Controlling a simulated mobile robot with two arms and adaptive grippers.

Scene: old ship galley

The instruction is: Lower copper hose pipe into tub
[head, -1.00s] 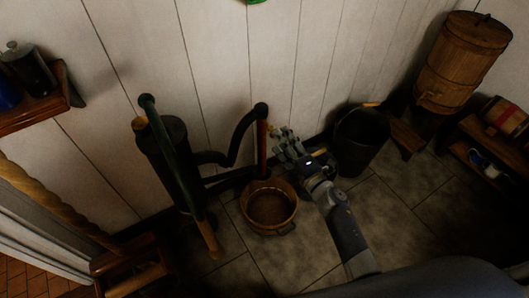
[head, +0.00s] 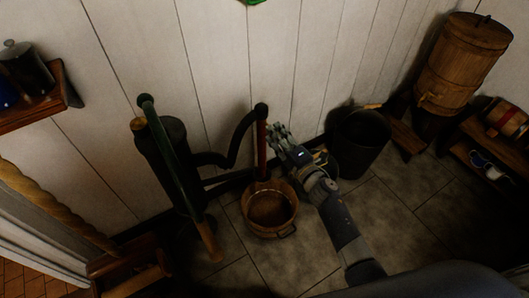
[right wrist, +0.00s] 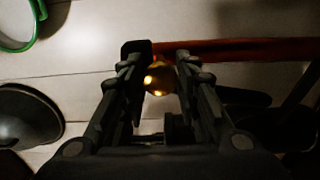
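The copper hose pipe (head: 262,150) is a reddish upright tube that hangs from the end of a dark curved pipe by the wall. Its lower end is at the back rim of the wooden tub (head: 289,219) in the head view; I cannot tell whether it is inside. My right gripper (head: 274,132) is right beside the pipe's upper part. In the right wrist view its fingers (right wrist: 159,58) are apart, with a round brass piece (right wrist: 158,78) showing between them. The red pipe (right wrist: 235,48) runs past the fingertips to the right. Contact is unclear. My left gripper is out of view.
A dark pump (head: 170,160) with a long handle stands left of the tub. A black bucket (head: 360,143) stands right of my right gripper. A wooden barrel (head: 463,65) is at the upper right. The floor in front of the tub is clear.

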